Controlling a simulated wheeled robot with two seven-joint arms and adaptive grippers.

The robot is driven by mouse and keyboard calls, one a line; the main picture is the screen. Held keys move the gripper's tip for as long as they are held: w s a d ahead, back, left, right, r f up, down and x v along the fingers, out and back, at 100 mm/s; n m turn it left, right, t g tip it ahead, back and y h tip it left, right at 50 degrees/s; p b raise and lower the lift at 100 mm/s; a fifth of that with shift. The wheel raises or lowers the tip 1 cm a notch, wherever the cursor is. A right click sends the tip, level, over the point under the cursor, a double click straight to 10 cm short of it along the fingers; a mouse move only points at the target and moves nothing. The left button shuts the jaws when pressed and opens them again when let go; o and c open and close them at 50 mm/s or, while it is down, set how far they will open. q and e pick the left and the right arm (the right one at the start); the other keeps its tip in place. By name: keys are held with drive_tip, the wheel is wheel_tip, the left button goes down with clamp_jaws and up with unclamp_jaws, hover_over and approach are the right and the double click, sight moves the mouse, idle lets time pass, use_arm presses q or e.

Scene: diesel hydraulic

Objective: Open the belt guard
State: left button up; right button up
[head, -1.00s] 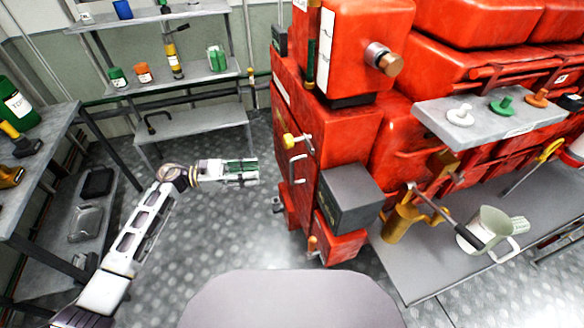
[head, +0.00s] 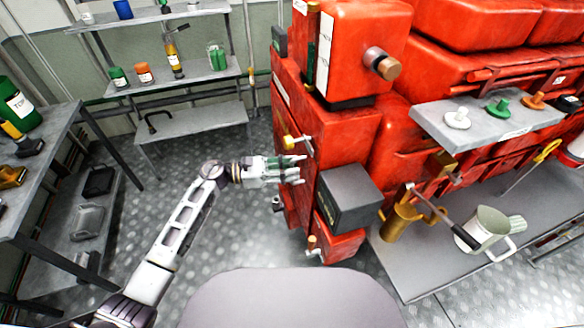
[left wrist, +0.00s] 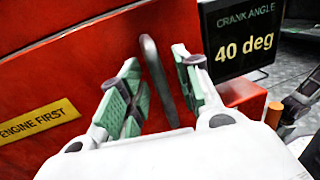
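The belt guard (head: 288,110) is the red panel at the left end of the red engine in the head view, and it looks shut. It fills the left of the left wrist view (left wrist: 60,70). A yellow-knobbed latch (head: 289,142) sits on its edge. My left gripper (head: 292,170) is at the guard's bar handle and mostly hides it in the head view. In the left wrist view the dark handle (left wrist: 158,80) stands between the two spread green-padded fingers (left wrist: 160,95). I cannot tell whether either pad touches it. My right gripper is not in view.
A dark box (head: 350,197) juts from the engine right of the handle; its display (left wrist: 243,38) reads "CRANK ANGLE 40 deg". Shelves (head: 190,120) stand behind, and a side table (head: 60,125) at left. The floor between is clear.

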use_arm(q)
drive_tip(key=shift+d, duration=0.35)
clamp_jaws()
idle(0.5)
